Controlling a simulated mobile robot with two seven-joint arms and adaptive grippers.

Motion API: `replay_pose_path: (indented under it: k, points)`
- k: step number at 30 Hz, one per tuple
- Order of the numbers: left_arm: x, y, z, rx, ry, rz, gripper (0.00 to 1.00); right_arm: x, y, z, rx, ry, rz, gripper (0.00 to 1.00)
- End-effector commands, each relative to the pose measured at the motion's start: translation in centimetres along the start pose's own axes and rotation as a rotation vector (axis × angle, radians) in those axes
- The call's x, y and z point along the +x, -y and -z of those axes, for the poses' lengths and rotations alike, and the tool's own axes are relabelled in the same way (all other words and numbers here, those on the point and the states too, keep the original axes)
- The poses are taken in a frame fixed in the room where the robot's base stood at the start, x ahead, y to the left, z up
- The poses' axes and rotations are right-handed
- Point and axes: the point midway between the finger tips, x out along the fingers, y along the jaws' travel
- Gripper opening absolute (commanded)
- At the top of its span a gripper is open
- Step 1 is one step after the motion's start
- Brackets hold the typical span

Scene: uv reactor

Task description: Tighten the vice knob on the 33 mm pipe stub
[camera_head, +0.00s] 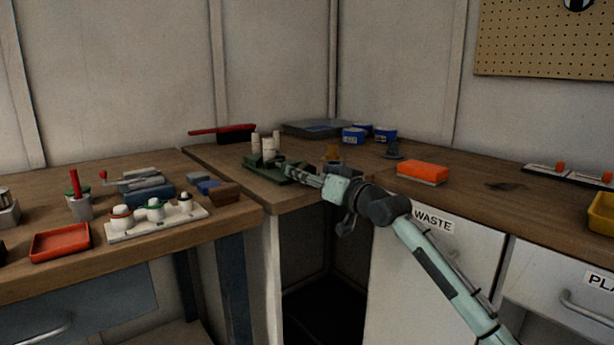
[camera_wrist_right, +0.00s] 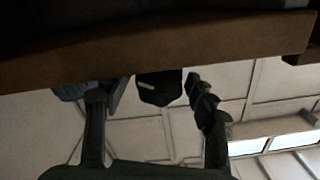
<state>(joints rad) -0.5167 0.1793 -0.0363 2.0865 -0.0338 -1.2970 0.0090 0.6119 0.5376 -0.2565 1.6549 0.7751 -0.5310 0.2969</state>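A green vice (camera_head: 270,174) stands on the wooden bench near the inner corner. Pale upright pipe pieces (camera_head: 268,147) stand at it; I cannot tell which is the 33 mm stub. My right arm comes in from the lower right, and its gripper (camera_head: 302,171) is at the vice's right side. In the right wrist view the two fingers of my right gripper (camera_wrist_right: 150,90) stand wide apart. A dark block with a pale mark (camera_wrist_right: 160,87) shows between them; I cannot tell whether it is the knob or whether anything touches. My left gripper is out of view.
A brown wooden edge (camera_wrist_right: 150,45) crosses the top of the wrist view. On the bench are blue tubs (camera_head: 353,136), an orange block (camera_head: 422,172) and a red-handled brush (camera_head: 225,132). The left bench holds a white rack (camera_head: 160,228) and a red tray (camera_head: 60,242).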

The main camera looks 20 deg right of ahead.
Motion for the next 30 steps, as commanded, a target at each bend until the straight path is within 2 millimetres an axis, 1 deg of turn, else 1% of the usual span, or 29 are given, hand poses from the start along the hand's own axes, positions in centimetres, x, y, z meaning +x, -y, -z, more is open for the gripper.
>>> replay_pose_path:
  k: [12, 16, 20, 24, 30]
  points:
    - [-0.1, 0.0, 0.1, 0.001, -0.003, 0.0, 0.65, 0.0, 0.0, -0.1, -0.001, 0.002, 0.0, 0.65]
    - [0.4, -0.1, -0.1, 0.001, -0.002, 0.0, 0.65, 0.0, -0.1, -0.3, -0.017, 0.002, 0.0, 0.65]
    - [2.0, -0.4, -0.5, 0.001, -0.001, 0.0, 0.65, 0.0, -0.2, -0.6, -0.091, 0.0, 0.0, 0.65]
    - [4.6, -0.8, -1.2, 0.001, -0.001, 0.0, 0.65, 0.0, -0.5, -0.9, -0.234, -0.001, -0.001, 0.65]
    - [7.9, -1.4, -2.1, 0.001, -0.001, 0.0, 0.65, 0.0, -0.4, -0.7, -0.443, -0.001, 0.0, 0.65]
